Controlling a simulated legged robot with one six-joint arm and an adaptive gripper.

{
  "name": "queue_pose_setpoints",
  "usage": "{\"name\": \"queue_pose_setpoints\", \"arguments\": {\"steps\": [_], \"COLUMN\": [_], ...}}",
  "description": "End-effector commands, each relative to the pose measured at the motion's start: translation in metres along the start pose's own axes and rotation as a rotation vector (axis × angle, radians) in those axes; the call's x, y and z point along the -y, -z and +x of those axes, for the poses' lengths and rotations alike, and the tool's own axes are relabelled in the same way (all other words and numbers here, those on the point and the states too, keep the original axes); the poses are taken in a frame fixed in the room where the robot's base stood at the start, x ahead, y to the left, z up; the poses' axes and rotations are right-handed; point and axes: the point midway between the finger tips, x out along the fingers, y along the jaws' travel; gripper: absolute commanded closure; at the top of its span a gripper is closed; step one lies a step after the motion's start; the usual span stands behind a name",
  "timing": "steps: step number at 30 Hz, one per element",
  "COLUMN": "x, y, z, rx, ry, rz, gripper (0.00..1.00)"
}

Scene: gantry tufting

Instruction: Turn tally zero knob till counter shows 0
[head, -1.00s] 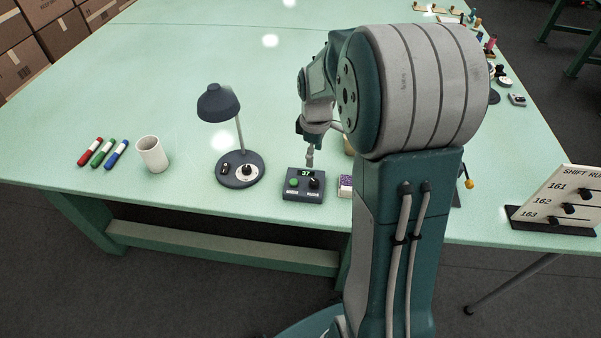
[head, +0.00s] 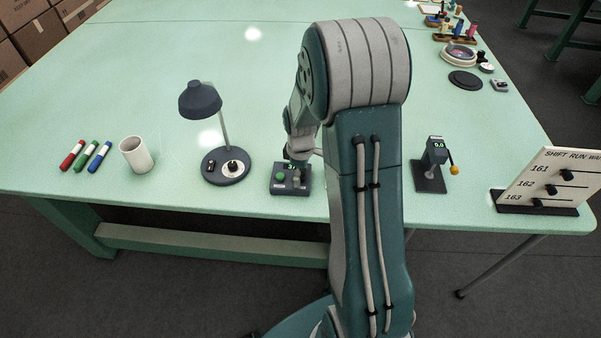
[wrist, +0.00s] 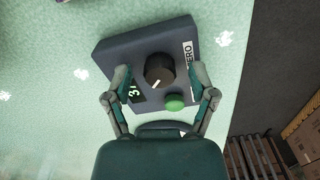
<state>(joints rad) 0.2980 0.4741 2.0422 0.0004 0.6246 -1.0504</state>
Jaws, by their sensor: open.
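The tally counter (head: 281,188) is a dark box near the table's front edge, with a green button (head: 280,177) and a green-lit display. The display (wrist: 135,92) shows a 3, with the rest hidden by a finger. In the wrist view the black zero knob (wrist: 160,68) has a white pointer mark and stands near a white label ending in "ERO". My gripper (wrist: 162,80) is open over the box, one finger on each side of the knob. I cannot tell whether the fingers touch it. In the head view my gripper (head: 297,170) hides the knob.
A desk lamp (head: 226,166) stands left of the counter, then a white cup (head: 136,155) and several markers (head: 87,155). Right of my arm are a small display stand (head: 431,177) and a shift board (head: 548,182). The table behind the counter is clear.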

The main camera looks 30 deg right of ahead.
Motion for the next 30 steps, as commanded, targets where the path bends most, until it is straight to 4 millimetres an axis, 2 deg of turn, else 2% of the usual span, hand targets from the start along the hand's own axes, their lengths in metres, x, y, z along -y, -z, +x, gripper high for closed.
{"name": "queue_pose_setpoints", "arguments": {"steps": [2,3,5,6,8,20,30], "x": [0.0000,0.0001,0.0001,0.0002,0.0000,-0.0004,-0.0006], "y": [0.0000,0.0001,0.0002,0.0002,0.0002,0.0012,0.0016], "z": [-0.0002,-0.0002,-0.0003,-0.0003,-0.0003,-0.0003,-0.0006], "rx": [0.000,0.000,0.000,0.000,0.000,-0.001,-0.003], "ry": [0.000,0.000,0.000,0.000,0.000,-0.002,-0.003], "rz": [0.000,0.000,0.000,0.000,0.000,0.027,0.223], "gripper": [0.27,0.31,0.58,0.76,1.00,1.00,1.00]}}
